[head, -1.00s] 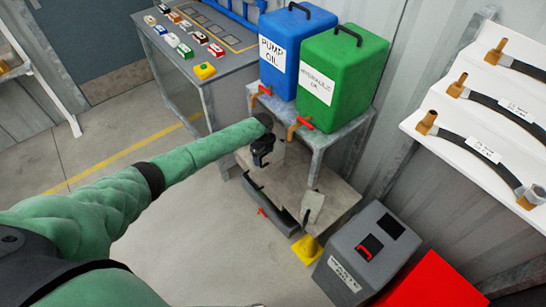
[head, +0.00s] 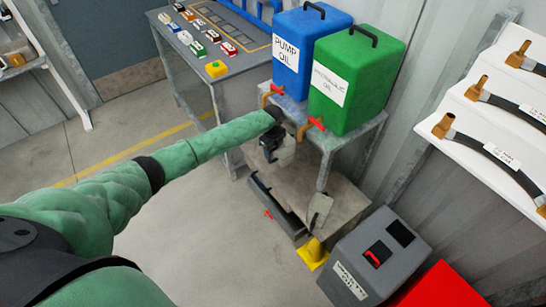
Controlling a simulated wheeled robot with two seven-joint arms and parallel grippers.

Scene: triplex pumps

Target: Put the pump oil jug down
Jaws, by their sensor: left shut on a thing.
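My left gripper (head: 270,146) is a small black shape at the end of the green arm, in front of the tank stand. It is shut on a pale grey-beige jug (head: 285,154), mostly seen from above and partly hidden by the gripper. The jug is below the taps, over or on the low beige surface (head: 340,190); I cannot tell whether it touches it. The blue tank (head: 309,52) labelled pump oil stands on the grey stand above, its tap (head: 272,93) near the gripper. My right gripper is out of view.
A green hydraulic oil tank (head: 358,75) stands beside the blue one. A dark tray (head: 273,207), a yellow object (head: 313,253) and a grey waste bin (head: 374,258) are low at the front.

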